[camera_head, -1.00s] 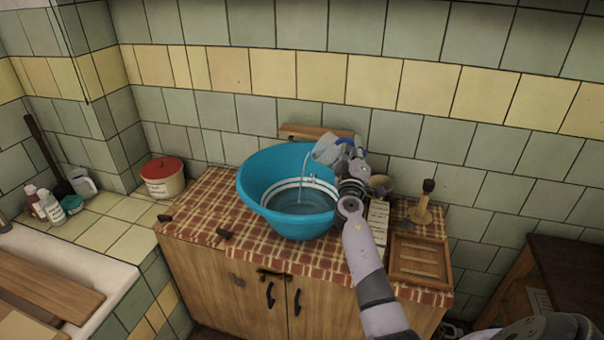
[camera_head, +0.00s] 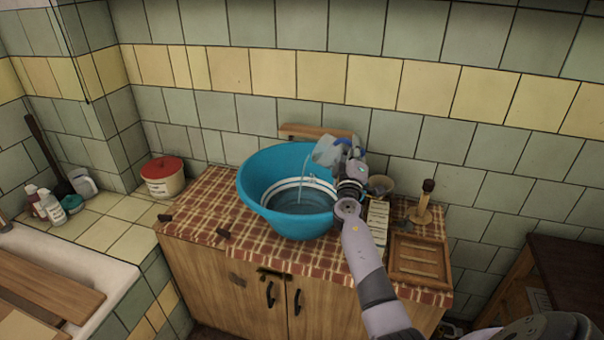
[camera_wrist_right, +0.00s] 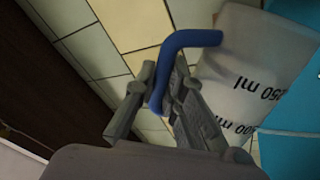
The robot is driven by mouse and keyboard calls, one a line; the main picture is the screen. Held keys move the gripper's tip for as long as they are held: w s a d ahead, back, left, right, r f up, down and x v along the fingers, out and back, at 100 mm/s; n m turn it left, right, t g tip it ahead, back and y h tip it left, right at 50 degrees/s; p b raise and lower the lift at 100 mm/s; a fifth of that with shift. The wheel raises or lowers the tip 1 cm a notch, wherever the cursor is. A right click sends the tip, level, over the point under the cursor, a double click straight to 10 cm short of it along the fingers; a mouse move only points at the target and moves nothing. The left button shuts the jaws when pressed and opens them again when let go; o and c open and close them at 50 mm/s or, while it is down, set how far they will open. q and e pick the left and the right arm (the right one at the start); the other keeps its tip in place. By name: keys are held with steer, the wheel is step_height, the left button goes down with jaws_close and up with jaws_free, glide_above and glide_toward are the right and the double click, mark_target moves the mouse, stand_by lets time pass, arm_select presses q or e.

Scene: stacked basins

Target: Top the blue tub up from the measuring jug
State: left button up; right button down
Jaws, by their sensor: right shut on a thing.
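The blue tub (camera_head: 262,188) stands on the checked top of a wooden cabinet, with a white-rimmed basin (camera_head: 283,184) and water inside it. The measuring jug (camera_head: 327,150) is tilted over the tub's right rim, and a thin stream of water (camera_head: 306,172) falls from it into the tub. My right gripper (camera_head: 347,150) is shut on the jug's handle. In the right wrist view the gripper (camera_wrist_right: 160,95) closes around the blue handle (camera_wrist_right: 190,42), beside the clear jug wall (camera_wrist_right: 250,70) with "ml" marks. My left gripper is not in view.
A red-lidded pot (camera_head: 162,178) stands left of the tub. A wooden tray (camera_head: 418,260), a brush (camera_head: 424,200) and a small bowl (camera_head: 380,186) lie to the right. A bathtub (camera_head: 95,290) with a board is at the lower left. Tiled wall stands close behind.

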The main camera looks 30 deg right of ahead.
steer(key=shift+w+a+r+n+t, duration=0.1)
steer(key=shift+w+a+n+t, duration=0.15)
steer(key=shift+n, duration=0.35)
stand_by(0.5)
steer(key=shift+a+n, duration=0.1)
steer(key=shift+n, duration=0.2)
stand_by(0.5)
